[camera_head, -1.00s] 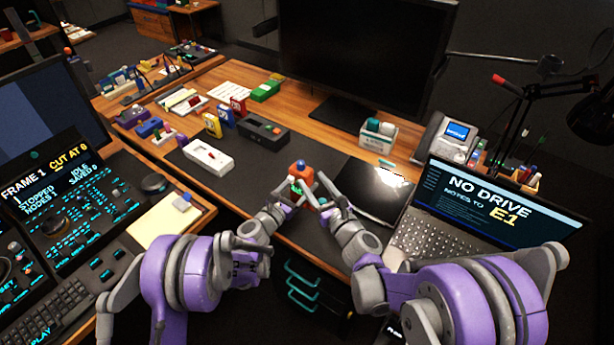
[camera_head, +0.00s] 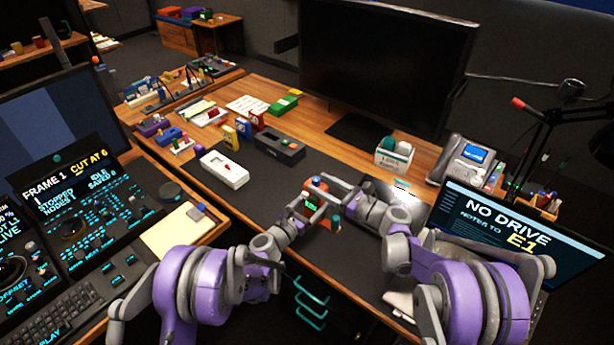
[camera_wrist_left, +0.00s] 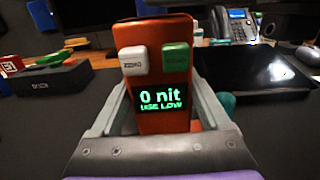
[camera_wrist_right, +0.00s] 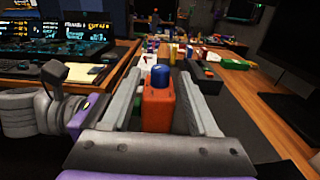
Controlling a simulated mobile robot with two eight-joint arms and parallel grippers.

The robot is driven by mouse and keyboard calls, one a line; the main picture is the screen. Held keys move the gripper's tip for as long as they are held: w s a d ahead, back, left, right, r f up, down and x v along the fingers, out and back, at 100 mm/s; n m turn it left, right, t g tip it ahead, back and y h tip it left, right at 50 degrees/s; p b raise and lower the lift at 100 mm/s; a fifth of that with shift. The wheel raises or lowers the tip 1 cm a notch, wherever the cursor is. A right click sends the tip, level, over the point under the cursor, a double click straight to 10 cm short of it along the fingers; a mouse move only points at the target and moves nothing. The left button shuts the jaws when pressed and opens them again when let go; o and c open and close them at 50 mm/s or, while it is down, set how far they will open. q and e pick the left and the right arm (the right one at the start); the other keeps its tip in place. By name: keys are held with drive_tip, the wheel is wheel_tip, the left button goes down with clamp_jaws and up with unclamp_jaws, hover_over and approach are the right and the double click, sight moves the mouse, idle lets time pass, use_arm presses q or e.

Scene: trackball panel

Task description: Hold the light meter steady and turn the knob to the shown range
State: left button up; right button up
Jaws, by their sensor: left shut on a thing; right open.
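The light meter (camera_head: 311,205) is an orange-red box held above the dark desk mat. In the left wrist view, its face (camera_wrist_left: 158,35) has a white button marked ZERO, a green button and a display (camera_wrist_left: 161,102) reading "0 nit USE LOW". My left gripper (camera_head: 304,212) is shut on the meter's sides. A blue knob (camera_wrist_right: 160,76) sits on the meter's end in the right wrist view. My right gripper (camera_wrist_right: 161,84) is open, its fingers on either side of the knob and apart from it. The knob's markings cannot be read.
A laptop (camera_head: 520,225) at the right reads "NO DRIVE NOTES TO E1". A white device (camera_head: 223,170) and a dark box (camera_head: 279,148) stand left of the meter. A large monitor (camera_head: 385,65) stands behind. The dark mat (camera_head: 265,205) has bare room around the meter.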

sight(313, 179)
drive_tip(key=x, duration=0.6)
drive_tip(key=shift+d, duration=0.1)
clamp_jaws()
